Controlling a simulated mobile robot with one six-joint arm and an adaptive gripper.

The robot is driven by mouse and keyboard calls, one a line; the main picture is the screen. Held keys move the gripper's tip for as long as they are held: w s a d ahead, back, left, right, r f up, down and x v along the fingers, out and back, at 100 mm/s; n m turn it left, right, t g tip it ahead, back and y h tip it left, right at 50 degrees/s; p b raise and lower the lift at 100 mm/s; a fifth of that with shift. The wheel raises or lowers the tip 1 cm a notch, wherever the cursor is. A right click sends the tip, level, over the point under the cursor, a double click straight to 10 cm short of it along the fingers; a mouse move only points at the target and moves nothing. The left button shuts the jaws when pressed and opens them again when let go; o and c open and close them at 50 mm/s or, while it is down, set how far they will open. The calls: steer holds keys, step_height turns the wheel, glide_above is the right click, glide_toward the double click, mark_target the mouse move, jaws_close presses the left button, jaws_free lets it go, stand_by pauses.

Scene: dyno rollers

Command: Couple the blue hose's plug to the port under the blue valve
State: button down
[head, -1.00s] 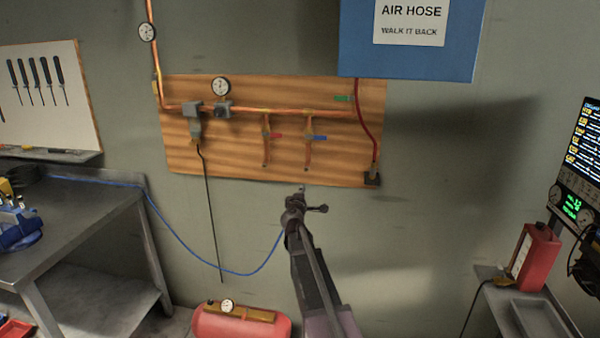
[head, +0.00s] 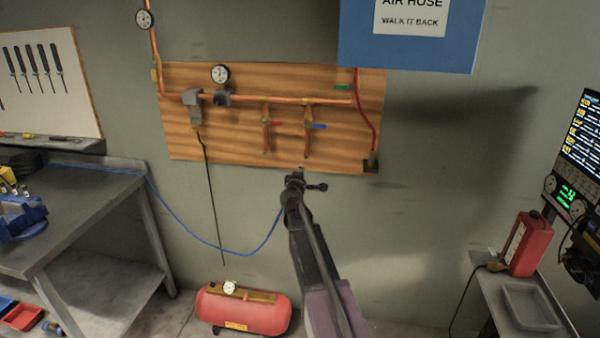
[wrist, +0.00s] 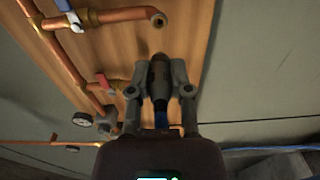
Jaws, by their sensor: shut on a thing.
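The blue valve (head: 319,126) has a blue handle on a copper drop pipe on the wooden board. Its port (head: 306,155) is the pipe's lower end. In the wrist view the blue handle (wrist: 68,10) is at top left and the port (wrist: 158,19) at top centre. My gripper (head: 301,178) is just below the port in the head view. In the wrist view my gripper (wrist: 158,84) is shut on the dark grey plug (wrist: 157,72), with the blue hose (wrist: 161,119) behind it. The plug's tip is apart from the port.
The red valve (head: 276,122) and its drop pipe are just left of the blue one. A dark red hose (head: 371,125) hangs at the board's right. A blue sign box (head: 405,45) overhangs above. The blue hose trails left to a workbench (head: 90,205). A red tank (head: 242,310) sits below.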

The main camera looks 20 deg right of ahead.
steer(key=shift+w+d, duration=0.1)
steer(key=shift+w, duration=0.05)
steer(key=shift+x, duration=2.95)
steer(key=shift+d, duration=0.1)
steer(key=shift+w+d+m, duration=0.3)
steer(key=shift+w+d, duration=0.2)
steer(key=shift+w, duration=0.15)
stand_by(1.6)
steer(key=shift+c, duration=2.4)
jaws_free()
steer(key=shift+s, duration=0.1)
steer(key=v, duration=1.2)
